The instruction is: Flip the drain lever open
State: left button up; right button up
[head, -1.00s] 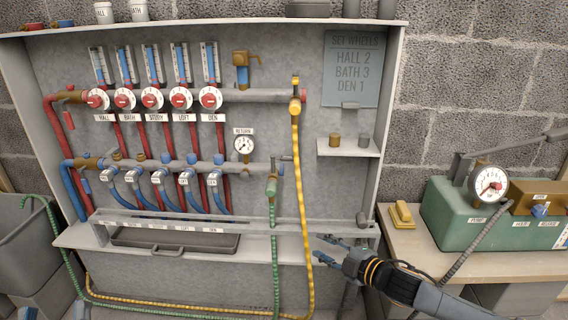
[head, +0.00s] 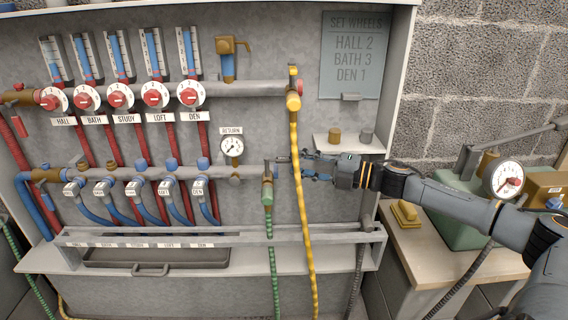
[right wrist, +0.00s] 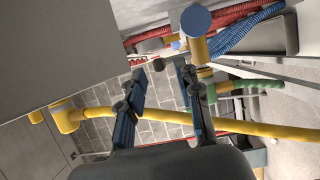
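The drain valve (head: 267,176) is at the right end of the lower grey pipe, with the green hose (head: 269,225) hanging from it. Its small grey drain lever (head: 282,160) seems to stick out to the right, partly lost against my fingers. My right gripper (head: 293,165) is just right of it, behind or beside the yellow hose (head: 301,210). In the right wrist view my right gripper (right wrist: 163,73) has its fingers apart, and a small dark round end (right wrist: 158,64) shows between the tips. I cannot tell if they touch it. My left gripper is out of view.
The yellow hose crosses close to my right fingers. A small shelf (head: 350,147) with two little cylinders is just above my right wrist. A rail (head: 220,235) runs below the pipes. A bench with a green pump box (head: 455,215) stands at right.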

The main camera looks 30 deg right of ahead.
aim_at(284, 158)
jog(key=shift+x, duration=2.35)
grip_shut()
